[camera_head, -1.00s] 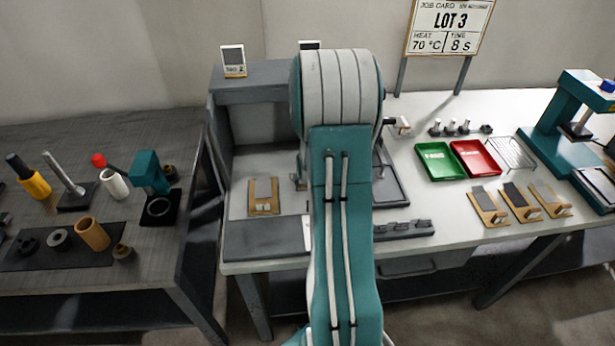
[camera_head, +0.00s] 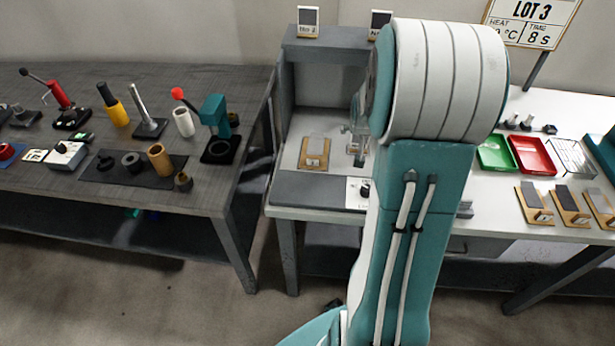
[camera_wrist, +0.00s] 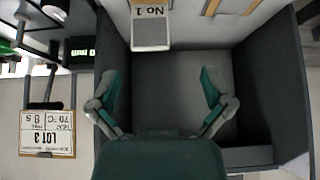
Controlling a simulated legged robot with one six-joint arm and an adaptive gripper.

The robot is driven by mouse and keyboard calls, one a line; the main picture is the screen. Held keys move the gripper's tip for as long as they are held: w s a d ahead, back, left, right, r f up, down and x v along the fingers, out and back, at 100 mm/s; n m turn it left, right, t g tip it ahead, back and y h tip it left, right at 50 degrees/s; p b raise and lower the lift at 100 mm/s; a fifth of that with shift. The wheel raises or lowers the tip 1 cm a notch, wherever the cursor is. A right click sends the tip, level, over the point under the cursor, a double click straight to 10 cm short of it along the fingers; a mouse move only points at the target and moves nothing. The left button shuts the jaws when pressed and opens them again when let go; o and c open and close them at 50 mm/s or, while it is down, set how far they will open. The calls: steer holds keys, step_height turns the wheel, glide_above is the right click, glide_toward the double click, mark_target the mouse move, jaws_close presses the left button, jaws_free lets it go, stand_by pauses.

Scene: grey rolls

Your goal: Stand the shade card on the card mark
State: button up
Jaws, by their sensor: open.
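The No 1 card (camera_wrist: 151,33) also shows upside down at the top of the wrist view. I cannot tell which card the task means. No card mark can be made out. My gripper (camera_head: 357,148) is partly hidden by my arm in the head view. In the wrist view my gripper (camera_wrist: 165,92) is open and empty, its fingers wide apart, with the No 1 card beyond them.
The grey booth (camera_head: 330,47) has side walls; a wooden piece with a grey panel (camera_head: 314,153) lies inside. Green (camera_head: 494,153) and red (camera_head: 533,154) trays and wooden pieces lie to the right. The dark table (camera_head: 60,90) on the left holds several tools. A LOT 3 sign (camera_wrist: 47,133) stands near.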

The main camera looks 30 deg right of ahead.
steer(key=s+a+r+n+y, duration=0.1)
steer(key=s+a+r+n, duration=0.1)
steer(key=a+r, duration=0.6)
steer(key=s+a+r+n+y, duration=0.1)
steer(key=s+a+r+n, duration=0.15)
steer(key=a, duration=0.95)
steer(key=s+a+r+n+y, duration=0.2)
steer(key=s+a+r+n, duration=0.1)
steer(key=s+a, duration=1)
steer(key=shift+s+r, duration=0.65)
steer(key=shift+s, duration=0.05)
steer(key=shift+d, duration=0.1)
